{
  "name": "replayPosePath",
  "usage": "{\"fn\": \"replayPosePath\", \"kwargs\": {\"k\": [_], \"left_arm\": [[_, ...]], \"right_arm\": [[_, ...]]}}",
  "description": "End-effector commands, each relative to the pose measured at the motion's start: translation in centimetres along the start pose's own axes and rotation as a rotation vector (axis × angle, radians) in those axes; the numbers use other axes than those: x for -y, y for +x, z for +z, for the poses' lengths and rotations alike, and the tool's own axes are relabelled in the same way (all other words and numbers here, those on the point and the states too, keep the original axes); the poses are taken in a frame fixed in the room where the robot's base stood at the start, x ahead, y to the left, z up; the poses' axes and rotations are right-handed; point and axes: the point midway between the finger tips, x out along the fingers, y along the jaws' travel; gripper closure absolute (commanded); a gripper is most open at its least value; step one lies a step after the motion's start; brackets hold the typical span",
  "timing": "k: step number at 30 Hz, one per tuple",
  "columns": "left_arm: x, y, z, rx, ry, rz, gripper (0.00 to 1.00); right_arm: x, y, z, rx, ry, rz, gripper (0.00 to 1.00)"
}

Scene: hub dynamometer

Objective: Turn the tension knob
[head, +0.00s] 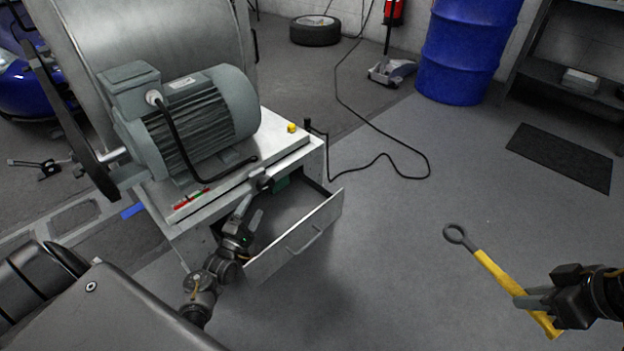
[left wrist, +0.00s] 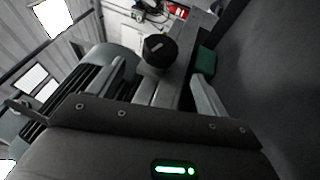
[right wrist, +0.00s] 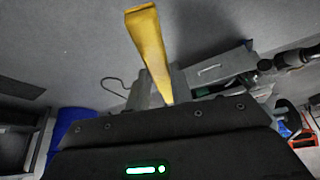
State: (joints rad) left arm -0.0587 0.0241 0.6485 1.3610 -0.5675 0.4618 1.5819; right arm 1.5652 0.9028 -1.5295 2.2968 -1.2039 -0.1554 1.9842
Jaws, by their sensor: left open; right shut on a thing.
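The black round tension knob (left wrist: 160,50) shows in the left wrist view, ahead of my open left gripper (left wrist: 161,78) and between the lines of its two fingers. I see no finger touching it. In the head view the dark knob (head: 264,183) is small, at the front edge of the machine bench, and my left gripper (head: 251,212) is just below it, over the open drawer. My right gripper (head: 535,300) is shut on a yellow-handled ring wrench (head: 497,270), held well away at the right. The yellow handle (right wrist: 148,45) fills the middle of the right wrist view.
The grey motor (head: 195,115) sits on the bench top (head: 235,180). The drawer (head: 300,238) stands open below, close to my left arm. A black cable (head: 390,160) lies on the floor. A blue barrel (head: 465,50) stands behind.

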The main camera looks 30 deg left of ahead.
Motion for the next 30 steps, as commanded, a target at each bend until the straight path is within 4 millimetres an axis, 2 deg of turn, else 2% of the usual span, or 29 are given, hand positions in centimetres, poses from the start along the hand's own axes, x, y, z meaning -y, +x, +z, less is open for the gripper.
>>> {"fn": "replayPosePath", "kwargs": {"k": [5, 13, 18, 24, 30], "left_arm": [[0.1, 2.6, 0.1, 0.003, 0.000, 0.005, 0.23], [0.2, 8.1, 0.2, 0.005, -0.001, 0.003, 0.23], [0.2, 10.4, 0.1, 0.003, -0.001, 0.001, 0.23], [0.1, 11.7, 0.2, 0.003, -0.001, 0.000, 0.23], [0.0, 11.8, 0.2, 0.003, -0.001, 0.000, 0.23]], "right_arm": [[0.0, 0.7, 0.4, -0.001, 0.001, 0.001, 1.00], [0.0, 2.1, 1.1, -0.001, 0.003, 0.002, 1.00], [0.0, 2.8, 1.4, -0.001, 0.003, 0.002, 1.00], [0.0, 3.0, 1.5, -0.001, 0.003, 0.002, 1.00], [0.0, 3.0, 1.5, -0.001, 0.003, 0.002, 1.00]]}}
